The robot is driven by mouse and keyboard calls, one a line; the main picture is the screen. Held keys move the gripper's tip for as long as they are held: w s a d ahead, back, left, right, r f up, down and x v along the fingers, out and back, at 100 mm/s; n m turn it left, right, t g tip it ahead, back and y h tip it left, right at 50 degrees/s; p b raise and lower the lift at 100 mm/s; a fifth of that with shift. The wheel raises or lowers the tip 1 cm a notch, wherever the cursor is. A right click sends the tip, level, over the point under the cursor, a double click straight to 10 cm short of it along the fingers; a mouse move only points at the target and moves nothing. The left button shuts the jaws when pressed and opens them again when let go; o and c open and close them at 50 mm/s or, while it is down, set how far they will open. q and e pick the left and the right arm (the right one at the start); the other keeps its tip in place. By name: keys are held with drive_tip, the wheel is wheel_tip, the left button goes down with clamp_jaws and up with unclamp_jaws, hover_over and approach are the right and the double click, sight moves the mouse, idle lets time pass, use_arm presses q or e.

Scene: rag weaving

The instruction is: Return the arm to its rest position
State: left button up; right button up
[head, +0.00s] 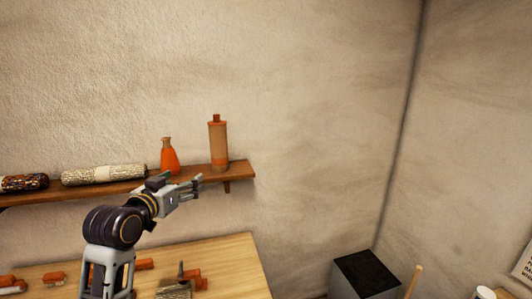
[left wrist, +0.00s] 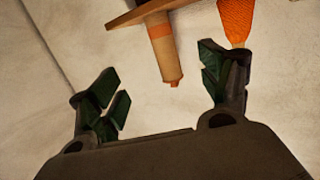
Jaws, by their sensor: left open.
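My left gripper (head: 196,186) is raised in front of the wall shelf, just below and in front of the shelf's right part in the head view. In the left wrist view its two fingers (left wrist: 163,88) stand wide apart with nothing between them. Beyond them a tan bottle with an orange band (left wrist: 162,50) and an orange bottle (left wrist: 236,20) appear upside down. My left arm (head: 118,235) is bent and comes up over the workbench. My right gripper shows in neither view.
The wooden shelf (head: 240,172) holds the tan bottle (head: 218,145), the orange bottle (head: 169,157) and rolled textiles (head: 104,174). Below, the wooden table (head: 232,262) carries several orange-brown pieces (head: 195,280). A dark-topped box (head: 365,273) stands to the right. The wall space right of the shelf is clear.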

use_arm(q)
drive_tip(key=s+d+f+g+y, duration=0.1)
drive_tip(key=s+f+g, duration=0.3)
drive_tip(key=f, duration=0.8)
drive_tip(key=s+f+g, duration=0.2)
drive_tip(key=s+f, duration=0.4)
drive_tip(key=f, duration=0.6)
drive_tip(key=s+f+g+y, duration=0.2)
drive_tip(key=s+f+g, duration=0.5)
drive_tip(key=s+f, duration=1.05)
drive_tip(key=s+f+g, duration=0.1)
drive_tip(key=s+f, duration=0.1)
drive_tip(key=f, duration=1.4)
drive_tip(key=s+f, duration=0.3)
drive_tip(key=f, duration=1.3)
drive_tip(key=s+a+f, duration=0.2)
drive_tip(key=s+f, duration=0.7)
drive_tip(key=s, duration=0.2)
drive_tip(key=s+a+f+g, duration=0.1)
drive_tip(key=s+a+f, duration=0.1)
drive_tip(key=s+f, duration=0.8)
drive_tip(key=shift+s, duration=0.4)
